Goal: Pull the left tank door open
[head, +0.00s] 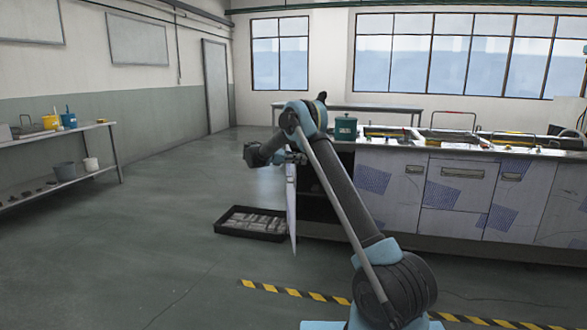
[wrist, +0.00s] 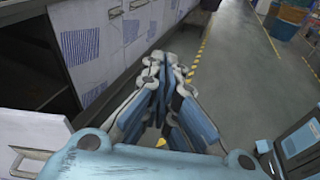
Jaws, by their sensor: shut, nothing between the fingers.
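The left tank door (head: 291,205) stands swung out from the tank's front and shows almost edge-on in the head view. Beside it is the dark open compartment (head: 318,188), which also shows in the wrist view (wrist: 38,60). In the wrist view a pale panel with a bar handle (wrist: 22,158), apparently this door, is at the lower left. My gripper (wrist: 165,62) is shut and empty, with the handle to its left and apart from it. In the head view my gripper (head: 296,157) is small beside the door's top, partly hidden by my arm; contact there cannot be told.
The tank's other fronts (head: 458,185) look closed. A black tray (head: 250,222) lies on the floor just left of the door. Striped tape (head: 290,291) crosses the floor. A shelf (head: 60,135) stands at the far left. The floor between shelf and tray is clear.

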